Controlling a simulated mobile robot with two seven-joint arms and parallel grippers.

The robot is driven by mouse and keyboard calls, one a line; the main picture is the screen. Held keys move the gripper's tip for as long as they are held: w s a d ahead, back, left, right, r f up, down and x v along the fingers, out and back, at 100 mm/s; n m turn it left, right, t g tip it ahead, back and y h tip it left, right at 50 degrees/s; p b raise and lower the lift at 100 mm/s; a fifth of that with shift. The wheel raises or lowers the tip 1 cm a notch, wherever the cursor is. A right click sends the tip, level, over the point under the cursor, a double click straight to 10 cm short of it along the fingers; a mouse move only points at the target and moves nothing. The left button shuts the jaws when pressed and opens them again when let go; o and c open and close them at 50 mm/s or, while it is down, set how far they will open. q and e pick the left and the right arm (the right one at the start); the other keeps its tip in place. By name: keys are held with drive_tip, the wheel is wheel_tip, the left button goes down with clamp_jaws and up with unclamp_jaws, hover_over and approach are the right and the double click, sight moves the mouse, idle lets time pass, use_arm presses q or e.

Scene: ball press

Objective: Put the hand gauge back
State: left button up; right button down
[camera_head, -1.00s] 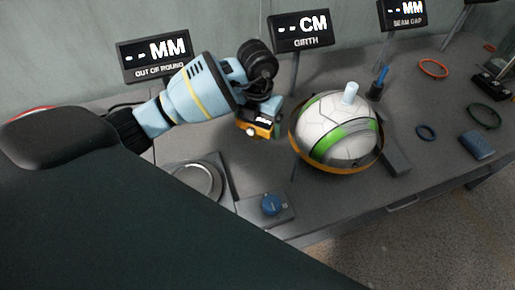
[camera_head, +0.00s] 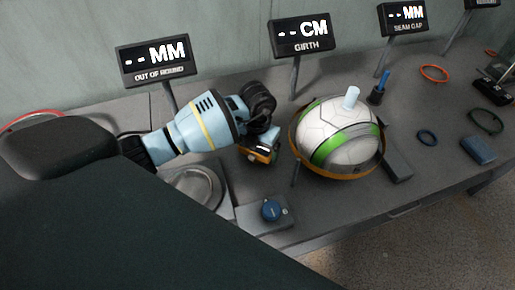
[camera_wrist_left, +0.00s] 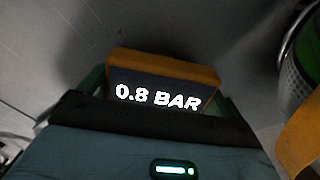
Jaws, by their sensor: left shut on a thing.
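The hand gauge (camera_head: 263,155) is an orange block with a dark display. My left gripper (camera_head: 257,140) is shut on it, to the left of the ball. In the left wrist view the gauge (camera_wrist_left: 160,85) shows its face reading "0.8 BAR" between the fingers. The gauge looks close over the table, but I cannot tell whether it touches. My right gripper is not in view.
A white and green ball (camera_head: 338,135) sits in an orange ring (camera_head: 373,171). A blue knob (camera_head: 271,210) and a round metal plate (camera_head: 196,188) are in front. Display signs (camera_head: 155,62) stand behind. A grey block (camera_head: 397,167) lies right of the ball.

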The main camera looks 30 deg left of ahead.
use_arm(q)
drive_tip(key=shift+f, duration=0.15)
drive_tip(key=o, duration=0.9)
drive_tip(key=shift+c, duration=0.2)
wheel_tip(320, 180, up, 12)
drive_tip(key=shift+r+p, duration=0.2)
drive_tip(key=shift+p, duration=0.3)
